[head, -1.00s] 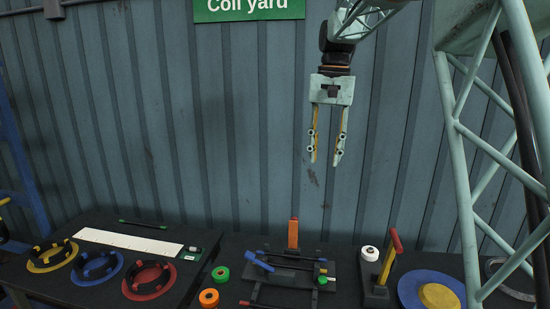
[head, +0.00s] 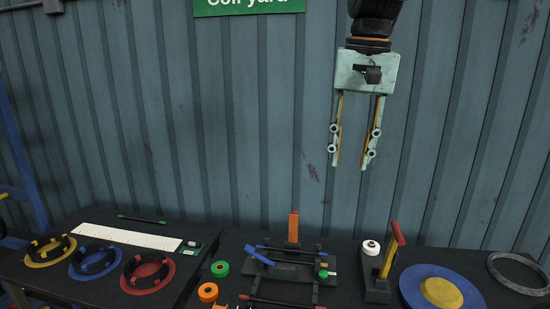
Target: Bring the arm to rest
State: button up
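My gripper (head: 349,163) hangs high in front of the blue corrugated wall, pointing down. Its two long fingers are spread apart with nothing between them. It is well above the bench and touches nothing. The rest of my arm runs out of the top of the picture.
Below are a black stand with blue bars (head: 285,262), a block with a red-yellow lever (head: 389,250), a blue disc with yellow centre (head: 442,291) and a grey ring (head: 520,272). Yellow (head: 50,251), blue (head: 95,263) and red (head: 147,274) rings lie left.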

jog(key=s+d+f+n+t+b, duration=0.1)
jog(key=s+f, duration=0.4)
jog(key=s, duration=0.7)
jog(key=s+d+f+b, duration=0.1)
jog(key=s+f+b, duration=0.2)
jog(key=s, duration=1)
jog(key=s+d+f+n+t+b, duration=0.1)
jog(key=s+f+b, duration=0.1)
jog(key=s+f, duration=0.6)
jog(key=shift+s+n+t, duration=0.3)
jog(key=shift+s, duration=2.1)
jog(key=shift+d+r, duration=0.1)
